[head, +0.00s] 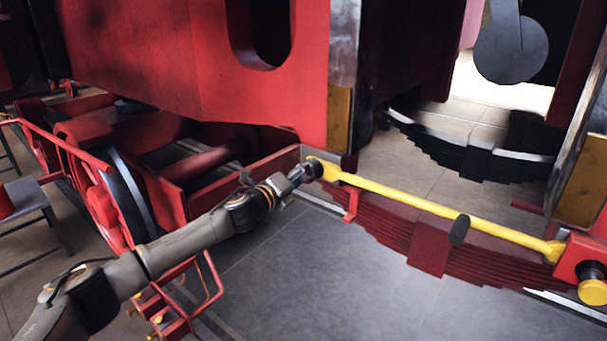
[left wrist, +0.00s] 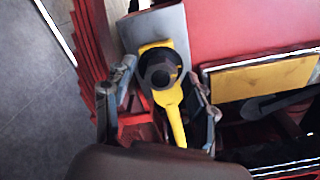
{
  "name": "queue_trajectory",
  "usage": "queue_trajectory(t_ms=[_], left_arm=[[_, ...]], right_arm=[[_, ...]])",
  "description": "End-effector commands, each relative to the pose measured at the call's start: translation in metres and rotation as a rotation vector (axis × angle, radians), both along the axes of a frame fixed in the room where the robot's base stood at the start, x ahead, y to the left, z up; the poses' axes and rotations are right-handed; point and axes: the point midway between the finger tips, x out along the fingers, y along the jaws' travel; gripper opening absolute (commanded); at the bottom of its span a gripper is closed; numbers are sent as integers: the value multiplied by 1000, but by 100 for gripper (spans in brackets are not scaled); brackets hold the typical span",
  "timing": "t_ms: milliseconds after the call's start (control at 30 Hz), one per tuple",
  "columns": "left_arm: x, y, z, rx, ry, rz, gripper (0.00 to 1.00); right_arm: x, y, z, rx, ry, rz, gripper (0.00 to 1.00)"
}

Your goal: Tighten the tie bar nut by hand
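The yellow tie bar (head: 440,208) runs from the red frame's corner at the middle down to the right, in front of a red leaf spring. A dark nut (left wrist: 160,72) sits in the bar's yellow ring-shaped end in the left wrist view. My left gripper (head: 306,172) is at that left end, and its hand hides most of the nut in the head view. In the left wrist view its two fingers (left wrist: 160,82) stand apart on either side of the ring end, with visible gaps, so it is open. My right gripper is not in view.
The red leaf spring (head: 430,248) lies below the bar. A dark oval piece (head: 459,229) shows against the bar. A yellow round cap (head: 593,291) is at the far right. A red wire frame (head: 185,300) stands below my left arm. Grey floor (head: 310,285) is open in front.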

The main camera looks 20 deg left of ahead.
Motion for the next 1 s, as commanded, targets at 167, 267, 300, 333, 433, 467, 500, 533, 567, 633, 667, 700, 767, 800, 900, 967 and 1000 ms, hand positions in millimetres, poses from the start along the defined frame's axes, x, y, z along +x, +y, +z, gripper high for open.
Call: queue_trajectory(t_ms=[167,267,300,333,433,467,500,533,567,633,667,700,767,800,900,967,1000], left_arm=[[0,1,1,-1,-1,0,57],[-5,2,1,-1,-1,0,57],[-8,3,0,-1,0,-1,57],[-11,5,0,-1,0,0,57],[-25,10,0,-1,0,0,57],[-30,12,0,-1,1,1,57],[-37,15,-1,-1,1,1,57],[-43,16,-1,0,1,0,57],[-49,19,0,1,0,1,57],[-63,24,-1,2,2,2,57],[-68,26,-1,1,2,0,57],[-76,28,-2,0,3,-1,57],[-86,32,-2,1,3,1,57],[-92,34,-1,2,2,0,57],[-102,38,-1,-1,1,2,57],[-107,40,-1,0,2,1,57],[-109,40,0,-1,1,1,57]], right_arm=[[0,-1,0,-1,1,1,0],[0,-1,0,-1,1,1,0],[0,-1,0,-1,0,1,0],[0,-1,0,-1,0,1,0],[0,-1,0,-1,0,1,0],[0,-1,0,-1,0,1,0],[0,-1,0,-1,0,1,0],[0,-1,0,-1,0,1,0],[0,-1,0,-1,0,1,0],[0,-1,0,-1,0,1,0],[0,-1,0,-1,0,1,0],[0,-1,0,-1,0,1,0],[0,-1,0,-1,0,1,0],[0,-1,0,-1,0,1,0],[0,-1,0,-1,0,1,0],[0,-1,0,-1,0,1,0],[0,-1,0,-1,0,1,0]])
